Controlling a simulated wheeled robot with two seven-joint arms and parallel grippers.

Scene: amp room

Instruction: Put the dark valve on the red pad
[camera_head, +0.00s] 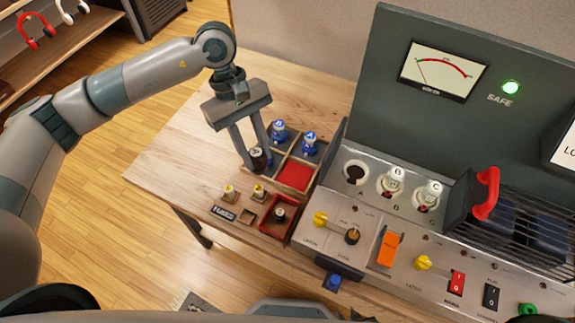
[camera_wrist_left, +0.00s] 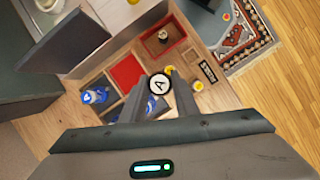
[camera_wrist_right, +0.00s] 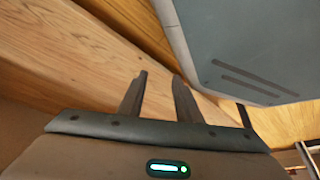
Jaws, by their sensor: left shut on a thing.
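The dark valve (camera_head: 258,161), with a white top marked A, is held between the fingers of my left gripper (camera_head: 257,160). The valve (camera_wrist_left: 159,84) also shows between the fingertips in the left wrist view. It is at the left compartment of a divided wooden tray; I cannot tell whether it touches the tray floor. The red pad (camera_head: 294,175) lies bare in the neighbouring compartment to its right, and shows in the left wrist view (camera_wrist_left: 127,72). My right gripper (camera_wrist_right: 160,88) is open and empty in the right wrist view, away from these things.
Two blue valves (camera_head: 310,144) (camera_head: 279,131) stand in the rear compartments. A red-lined box (camera_head: 277,226) with a dark-topped part is in front. The amplifier (camera_head: 450,95) stands right; its socket A (camera_head: 355,173) is empty, B and C hold pale valves. The table's left is clear.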

